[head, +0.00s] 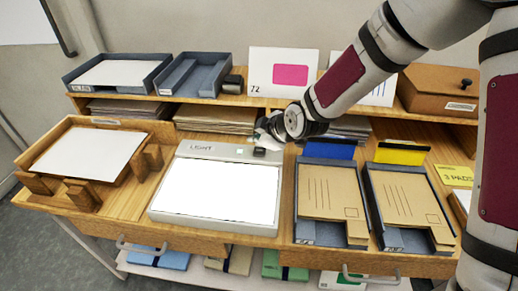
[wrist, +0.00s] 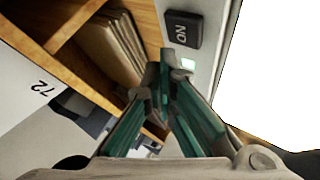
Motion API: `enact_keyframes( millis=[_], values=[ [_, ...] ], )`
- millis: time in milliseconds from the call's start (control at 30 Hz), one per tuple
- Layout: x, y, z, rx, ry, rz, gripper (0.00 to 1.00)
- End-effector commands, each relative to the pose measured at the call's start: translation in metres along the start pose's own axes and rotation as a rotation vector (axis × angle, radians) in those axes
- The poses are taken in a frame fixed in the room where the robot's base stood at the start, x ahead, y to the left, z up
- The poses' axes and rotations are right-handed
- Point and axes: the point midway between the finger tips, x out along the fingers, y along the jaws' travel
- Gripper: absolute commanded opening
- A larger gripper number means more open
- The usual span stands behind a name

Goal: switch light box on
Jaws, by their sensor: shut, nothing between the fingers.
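The light box (head: 181,217) is a grey case marked LIGHT with a bright white panel, lying flat on the desk. Its black switch (head: 259,152) sits on the back strip at the right, and it reads ON in the wrist view (wrist: 182,30). A small pale green indicator (head: 240,151) beside the switch looks lit; it also shows in the wrist view (wrist: 188,63). My gripper (head: 264,138) is shut and empty, just behind and above the switch. In the wrist view my fingertips (wrist: 167,72) are close to the switch; I cannot tell whether they touch the case.
A wooden tray (head: 60,196) with white paper stands left of the light box. Two dark trays (head: 300,236) with brown envelopes stand to the right. A raised shelf (head: 231,100) behind holds trays, a pink-marked card (head: 290,92) and a wooden box (head: 425,86).

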Motion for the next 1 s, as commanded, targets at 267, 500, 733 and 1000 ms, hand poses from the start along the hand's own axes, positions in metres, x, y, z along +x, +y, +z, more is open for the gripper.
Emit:
enact_keyframes(
  millis=[267,500,733,1000],
  values=[
    [-0.02,0.014,-0.015,-0.001,0.001,0.002,0.0],
    [-0.035,0.024,-0.025,-0.001,0.001,0.001,0.0],
    [-0.035,0.026,-0.026,-0.001,0.001,0.001,0.0],
    [-0.036,0.026,-0.026,-0.001,0.0,0.001,0.0]
  ],
)
